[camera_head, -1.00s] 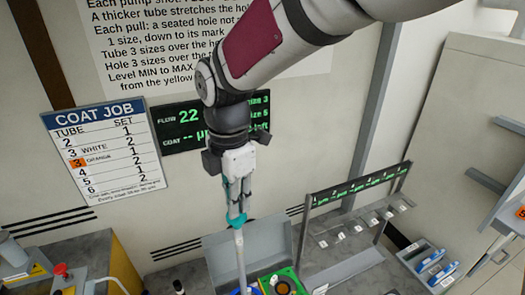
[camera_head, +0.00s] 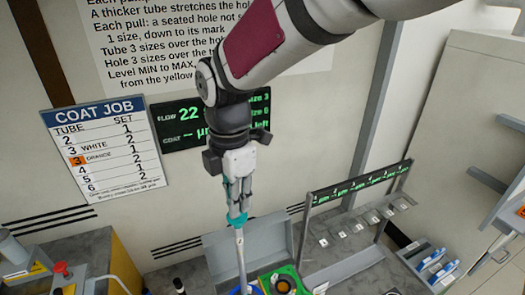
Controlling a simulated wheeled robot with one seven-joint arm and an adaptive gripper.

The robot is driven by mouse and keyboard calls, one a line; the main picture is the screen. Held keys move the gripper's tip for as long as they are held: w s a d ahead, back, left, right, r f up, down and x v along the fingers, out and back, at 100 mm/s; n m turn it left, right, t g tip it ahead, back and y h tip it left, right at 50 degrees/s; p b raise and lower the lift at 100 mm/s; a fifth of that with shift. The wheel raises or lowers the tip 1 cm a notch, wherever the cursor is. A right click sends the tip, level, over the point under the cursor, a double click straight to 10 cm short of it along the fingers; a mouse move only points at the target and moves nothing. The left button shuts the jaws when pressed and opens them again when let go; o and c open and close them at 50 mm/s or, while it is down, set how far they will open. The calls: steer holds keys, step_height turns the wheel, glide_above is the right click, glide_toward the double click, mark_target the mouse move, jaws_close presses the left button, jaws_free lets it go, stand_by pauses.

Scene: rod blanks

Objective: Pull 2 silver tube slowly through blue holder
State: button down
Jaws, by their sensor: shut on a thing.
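My gripper (camera_head: 237,216) with teal fingertips is shut on a silver tube (camera_head: 240,253), near the tube's upper end. The tube hangs almost upright below the fingers. Its lower end reaches a blue part (camera_head: 256,291) at the bottom edge of the picture, which may be the blue holder. Only a small piece of the blue part shows, so I cannot tell whether the tube is inside it. A green holder with a dark round opening (camera_head: 283,284) stands just right of it.
A grey open box (camera_head: 266,243) stands behind the tube. A metal rack with small labels (camera_head: 350,222) is at right. Blue-and-white items (camera_head: 437,265) lie in a tray farther right. A yellow box with a red knob (camera_head: 63,270) is at left. The wall bears a job sheet (camera_head: 108,148) and display (camera_head: 178,123).

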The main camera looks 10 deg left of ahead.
mark_target(238, 227)
steer(key=shift+f, duration=0.15)
steer(key=shift+f+b, duration=0.3)
steer(key=shift+f, duration=0.9)
stand_by(0.6)
steer(key=shift+f+b, duration=0.3)
steer(key=shift+f, duration=0.65)
stand_by(0.4)
steer(key=shift+f+b, duration=1)
steer(key=shift+f, duration=0.95)
